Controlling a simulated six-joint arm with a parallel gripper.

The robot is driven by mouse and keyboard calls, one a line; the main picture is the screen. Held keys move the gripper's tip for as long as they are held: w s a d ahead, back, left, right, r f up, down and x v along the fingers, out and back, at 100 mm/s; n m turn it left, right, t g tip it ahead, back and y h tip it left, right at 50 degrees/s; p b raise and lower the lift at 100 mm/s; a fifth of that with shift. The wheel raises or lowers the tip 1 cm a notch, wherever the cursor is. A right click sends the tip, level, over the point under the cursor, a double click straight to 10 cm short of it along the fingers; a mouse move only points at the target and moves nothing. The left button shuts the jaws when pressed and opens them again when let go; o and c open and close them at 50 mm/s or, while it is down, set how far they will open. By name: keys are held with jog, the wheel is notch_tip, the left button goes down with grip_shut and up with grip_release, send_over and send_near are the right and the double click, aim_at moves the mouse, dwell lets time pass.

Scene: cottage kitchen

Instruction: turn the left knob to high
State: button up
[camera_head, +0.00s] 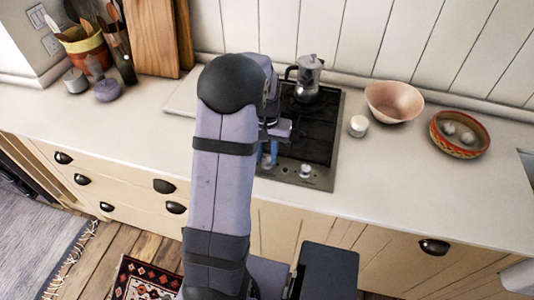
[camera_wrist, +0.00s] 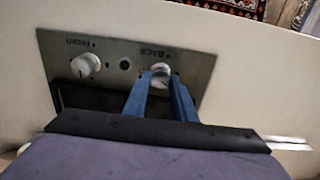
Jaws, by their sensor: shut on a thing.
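The left knob (camera_wrist: 160,71) is a pale round knob on the metal control panel (camera_wrist: 196,58) of the hob, beside lettering that reads BACK upside down. My gripper (camera_wrist: 160,83) has its blue fingers on either side of this knob and is shut on it. In the head view my gripper (camera_head: 268,155) reaches down at the hob's front left, and its fingers mostly hide the left knob. The other knob (camera_head: 305,170) is to the right and free; it also shows at the left in the wrist view (camera_wrist: 85,64), by the FRONT lettering. The left knob's exact setting is hard to read.
A moka pot (camera_head: 307,77) stands at the back of the dark hob (camera_head: 313,130). A small white jar (camera_head: 358,126), a pink bowl (camera_head: 393,101) and a patterned bowl (camera_head: 460,133) stand to the right. The front right counter (camera_head: 430,190) is clear.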

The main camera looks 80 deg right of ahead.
aim_at(266, 158)
jog(key=n, duration=0.6)
jog(key=shift+w+r+n, duration=0.1)
jog(key=shift+n, duration=0.3)
dwell(0.3)
jog(key=o, duration=0.8)
jog(key=shift+c, duration=0.2)
jog(key=shift+r+b, duration=0.85)
jog(key=shift+r, duration=2.8)
